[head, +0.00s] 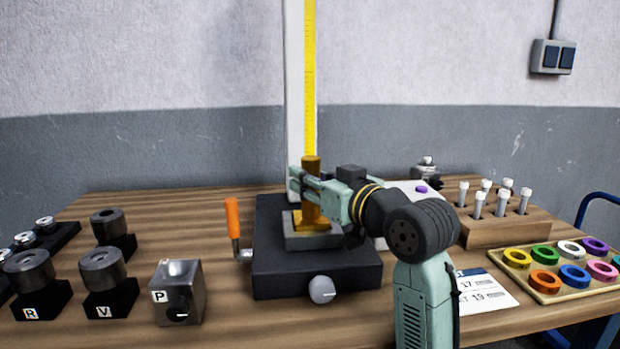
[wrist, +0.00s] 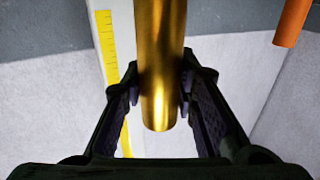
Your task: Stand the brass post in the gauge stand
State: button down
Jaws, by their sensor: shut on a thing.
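The brass post (head: 311,190) is upright in the head view, with its lower end at the grey block of the gauge stand (head: 275,275). Whether it is fully seated there I cannot tell. The stand has a black base, a round knob and a tall column with a yellow scale (head: 309,80). My gripper (head: 308,184) comes from the right and is shut on the upper part of the post. In the wrist view the post (wrist: 161,65) runs between both fingers, and the yellow scale (wrist: 110,75) is behind it to the left.
An orange-handled tool (head: 232,218) stands just left of the base. A steel block marked P (head: 177,293) and several dark cylinders on black blocks are at left. A wooden rack of vials (head: 505,229), a tray of coloured rings (head: 557,296) and a calendar card (head: 482,292) are at right.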

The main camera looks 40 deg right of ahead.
jog(key=shift+r, duration=0.2)
jog(key=c, duration=1.5)
grip_release()
jog(key=shift+s, duration=0.1)
jog(key=o, duration=0.3)
jog(key=shift+f, duration=0.35)
jog(key=s+a, duration=0.1)
jog(key=s, duration=1.1)
jog(key=shift+r, duration=0.4)
